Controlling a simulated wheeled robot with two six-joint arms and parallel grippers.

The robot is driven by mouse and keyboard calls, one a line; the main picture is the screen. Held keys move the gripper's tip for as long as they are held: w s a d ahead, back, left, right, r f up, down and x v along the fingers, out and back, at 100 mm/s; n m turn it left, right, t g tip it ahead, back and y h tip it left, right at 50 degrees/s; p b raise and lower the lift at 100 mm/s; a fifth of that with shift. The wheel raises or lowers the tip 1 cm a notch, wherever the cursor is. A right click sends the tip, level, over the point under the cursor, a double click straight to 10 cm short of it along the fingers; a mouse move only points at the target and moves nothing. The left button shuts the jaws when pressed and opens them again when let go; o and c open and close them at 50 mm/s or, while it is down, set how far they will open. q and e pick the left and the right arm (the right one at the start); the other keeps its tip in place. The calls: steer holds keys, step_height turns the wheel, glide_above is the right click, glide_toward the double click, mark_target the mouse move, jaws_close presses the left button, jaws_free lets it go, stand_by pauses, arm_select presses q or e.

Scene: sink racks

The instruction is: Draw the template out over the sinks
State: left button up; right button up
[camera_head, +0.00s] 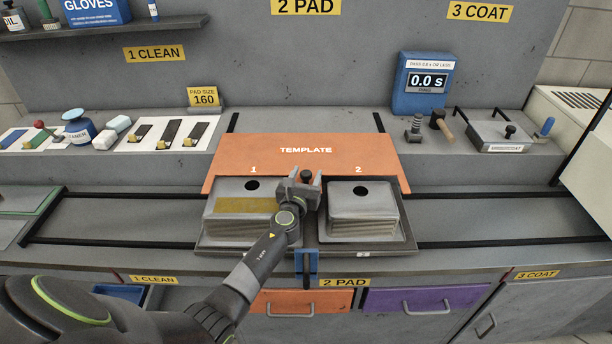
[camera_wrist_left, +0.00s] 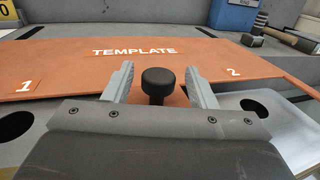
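The orange template (camera_head: 250,152) is a flat board marked TEMPLATE, 1 and 2. It lies behind and partly over the back of two grey sinks, the left sink (camera_head: 226,227) and the right sink (camera_head: 362,205). A black knob (camera_wrist_left: 158,84) stands at the template's front edge. My left gripper (camera_head: 305,179) is at that edge, between the sinks. In the left wrist view its fingers are apart, one on each side of the knob, with visible gaps. The template also fills the upper part of the left wrist view (camera_wrist_left: 200,62). My right gripper is not in view.
The sinks sit in a dark tray on black rails (camera_head: 480,239) running left and right. A blue clamp (camera_head: 306,262) is at the tray's front.

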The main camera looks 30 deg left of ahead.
arm_select(q)
steer(key=shift+w, duration=0.1)
steer(key=s+d+p, duration=0.2)
steer(key=s+d, duration=0.1)
steer(key=s, duration=1.4)
steer(key=shift+d, duration=0.15)
steer(key=shift+s, duration=0.15)
